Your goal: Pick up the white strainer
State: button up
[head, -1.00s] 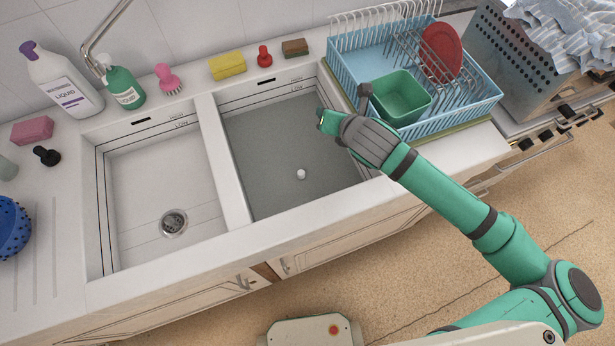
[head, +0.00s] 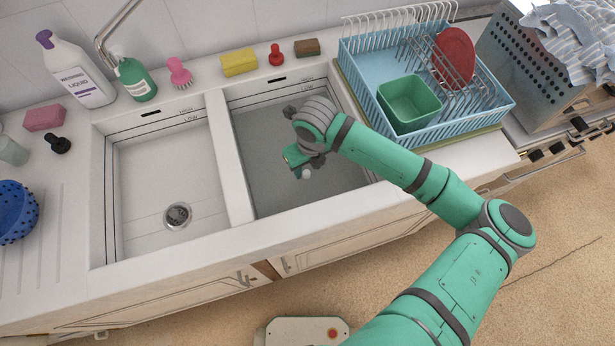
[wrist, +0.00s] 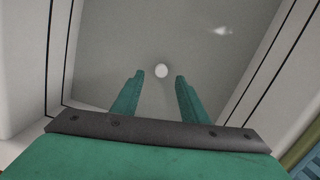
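The white strainer (head: 306,173) is a small round white piece in the right basin, which looks filled with grey water. In the wrist view, the two green fingers of my gripper (wrist: 160,77) are apart with nothing held.
The right basin's walls surround my gripper, with a divider (head: 230,160) on its left. A blue dish rack (head: 490,118) with a green tub (head: 408,103) and red plate (head: 453,57) stands right. A yellow sponge (head: 239,62) lies behind. The left basin (head: 165,170) is empty.

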aim_at(307, 173)
jog(key=shift+w+a+f, duration=0.1)
jog(key=shift+w+f, duration=0.15)
jog(key=shift+f, duration=1.2)
jog(key=shift+w+a+f, duration=0.1)
jog(key=shift+w+f, duration=0.1)
jog(key=shift+f, duration=1.2)
jog(key=shift+c, duration=0.2)
grip_shut()
